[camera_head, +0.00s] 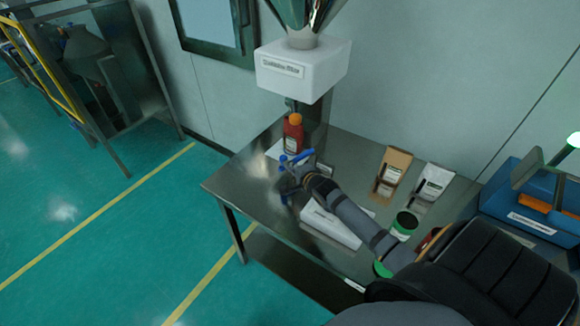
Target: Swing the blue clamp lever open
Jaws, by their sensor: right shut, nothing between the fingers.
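The blue clamp lever (300,156) shows as a small blue bar near the left part of the metal table, just in front of a red bottle. My right gripper (285,178) reaches in from the lower right and is right at the lever. Its fingers are shut with nothing between them. They are small and dark here, and I cannot tell whether they touch the lever. The wrist hides part of what lies behind it. My left gripper is not in view.
The steel table (235,183) is bare at its left end. A red bottle (293,134) with an orange cap stands below a white labelled box (302,68) with a metal funnel. Pouches, a dark jar (404,225) and a blue bin (510,205) stand to the right.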

